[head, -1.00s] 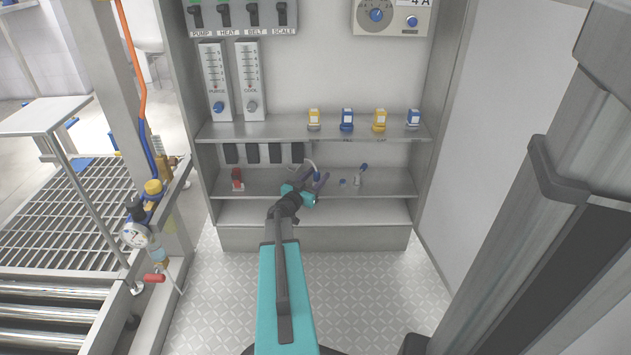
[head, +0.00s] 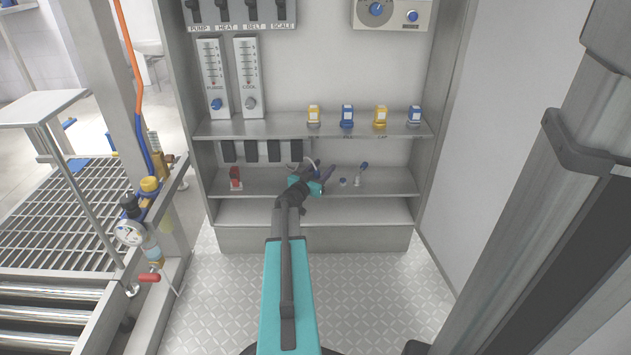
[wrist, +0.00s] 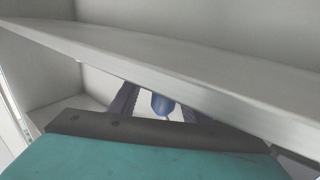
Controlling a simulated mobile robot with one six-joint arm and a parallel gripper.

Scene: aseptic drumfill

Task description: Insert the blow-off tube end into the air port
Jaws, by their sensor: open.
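My gripper (head: 319,171) reaches into the space above the cabinet's lower shelf. In the wrist view its two dark fingers (wrist: 158,104) are apart. A blue cylindrical piece (wrist: 162,103) with a thin pale part below it shows between them; it looks like the blow-off tube end. No firm hold on it is visible. In the head view the gripper mostly hides it, and a pale curved tube (head: 311,160) shows beside the fingers. Right of the gripper are a small blue-topped fitting (head: 343,182) and a blue-handled fitting (head: 361,174). I cannot tell which is the air port.
The upper shelf (head: 270,129) runs close above my gripper and crosses the wrist view (wrist: 220,85). A red block (head: 235,178) sits on the lower shelf (head: 392,183) at left. Blue and yellow bottles (head: 347,117) stand above. Cabinet walls close both sides.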

